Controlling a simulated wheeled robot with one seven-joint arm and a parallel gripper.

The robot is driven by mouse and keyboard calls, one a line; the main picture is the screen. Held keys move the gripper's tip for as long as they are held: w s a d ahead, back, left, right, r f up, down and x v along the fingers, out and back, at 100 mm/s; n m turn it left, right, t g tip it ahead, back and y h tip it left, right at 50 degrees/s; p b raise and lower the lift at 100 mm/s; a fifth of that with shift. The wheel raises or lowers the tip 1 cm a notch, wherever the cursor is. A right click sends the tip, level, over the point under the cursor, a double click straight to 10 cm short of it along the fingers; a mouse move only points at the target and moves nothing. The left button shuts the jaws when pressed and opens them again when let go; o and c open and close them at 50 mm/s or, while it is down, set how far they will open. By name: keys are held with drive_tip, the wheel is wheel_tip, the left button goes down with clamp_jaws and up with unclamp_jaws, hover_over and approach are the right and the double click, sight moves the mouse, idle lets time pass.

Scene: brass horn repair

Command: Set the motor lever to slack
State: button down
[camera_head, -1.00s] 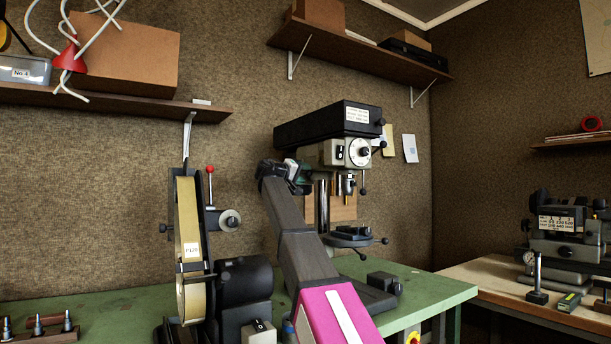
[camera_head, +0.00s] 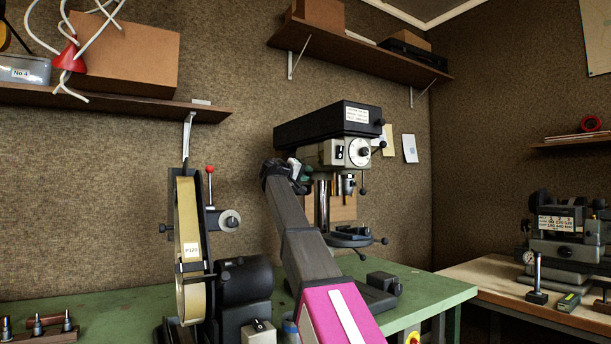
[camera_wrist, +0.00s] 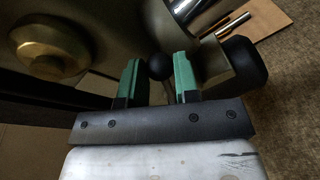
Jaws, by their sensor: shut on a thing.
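The drill press (camera_head: 315,125) stands on the green bench, with a black head cover and a white label. In the wrist view, a small black ball knob (camera_wrist: 159,66), which looks like the end of the motor lever, sits between the green fingers of my gripper (camera_wrist: 160,78). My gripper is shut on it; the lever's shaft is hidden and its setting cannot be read. In the head view, my gripper (camera_head: 297,168) is at the left side of the press head, partly hidden by my wrist.
A belt grinder (camera_head: 190,245) with a red-knobbed lever stands left of my arm. A round brass-coloured boss (camera_wrist: 52,45) and a larger black rounded part (camera_wrist: 245,65) flank my fingers. The press table (camera_head: 350,238) is below right. A wall shelf (camera_head: 365,58) is above.

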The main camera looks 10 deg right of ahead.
sight(314, 154)
drive_tip(key=r+n, duration=0.2)
drive_tip(key=s+r+n, duration=0.1)
drive_tip(key=n, duration=0.1)
drive_tip(key=shift+d+r+g+y, duration=0.2)
drive_tip(key=shift+r+g+y, duration=0.1)
drive_tip(key=shift+r, duration=0.05)
wheel_tip(314, 154, up, 2)
drive_tip(key=shift+r+n, duration=0.1)
drive_tip(key=shift+n, duration=0.9)
drive_tip(key=shift+w+r+n+g, duration=0.2)
drive_tip(key=shift+r+n+g, duration=0.4)
drive_tip(key=shift+r+n, duration=0.45)
drive_tip(key=shift+a, duration=0.1)
drive_tip(key=c, duration=0.8)
unclamp_jaws()
drive_tip(key=shift+c, duration=0.2)
drive_tip(key=shift+a, duration=0.1)
drive_tip(key=v, duration=1)
drive_tip(key=shift+s+a, duration=0.2)
drive_tip(key=shift+s, duration=0.05)
